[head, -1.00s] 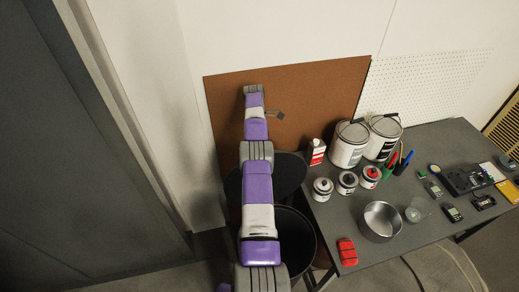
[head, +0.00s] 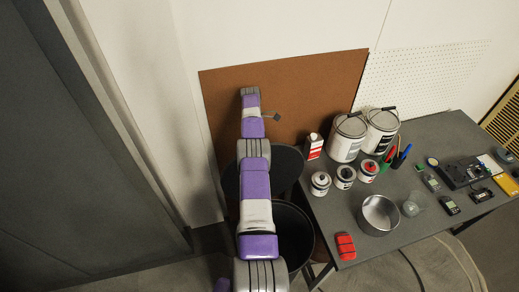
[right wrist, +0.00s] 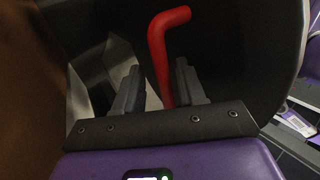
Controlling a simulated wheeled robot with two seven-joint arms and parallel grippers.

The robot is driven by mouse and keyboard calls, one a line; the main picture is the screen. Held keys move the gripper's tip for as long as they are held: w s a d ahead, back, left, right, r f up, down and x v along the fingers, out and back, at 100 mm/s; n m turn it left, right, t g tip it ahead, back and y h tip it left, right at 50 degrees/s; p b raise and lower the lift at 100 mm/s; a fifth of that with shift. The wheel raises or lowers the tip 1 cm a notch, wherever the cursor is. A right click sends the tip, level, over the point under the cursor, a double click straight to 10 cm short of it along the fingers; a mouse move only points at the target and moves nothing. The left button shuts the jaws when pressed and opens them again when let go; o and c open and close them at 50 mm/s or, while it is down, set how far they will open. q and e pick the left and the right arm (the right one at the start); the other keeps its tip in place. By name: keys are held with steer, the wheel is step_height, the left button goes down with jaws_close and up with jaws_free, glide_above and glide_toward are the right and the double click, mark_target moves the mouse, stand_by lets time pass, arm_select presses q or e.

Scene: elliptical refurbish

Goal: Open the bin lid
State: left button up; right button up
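The black bin (head: 296,238) stands on the floor left of the table, with its round rim and dark inside partly showing. Its dark round lid (head: 287,170) appears raised behind the opening, partly hidden by my right arm. In the right wrist view, a red bent handle (right wrist: 160,45) stands out against the dark lid (right wrist: 235,60). My right gripper (right wrist: 160,85) has its two fingers apart, one on each side of the handle, with gaps showing. Whether a finger touches the handle is unclear. My right gripper is hidden in the head view. My left gripper is not in view.
A grey table (head: 350,210) close on the right holds paint cans (head: 348,138), small tins, a metal bowl (head: 379,215) and a red case (head: 345,246). A brown board (head: 300,95) leans on the wall behind. A dark grey panel (head: 80,170) stands at left.

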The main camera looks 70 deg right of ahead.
step_height(320, 180, up, 10)
steer(key=p, duration=0.6)
steer(key=shift+d+f, duration=0.15)
steer(key=shift+f, duration=0.05)
steer(key=shift+p, duration=0.9)
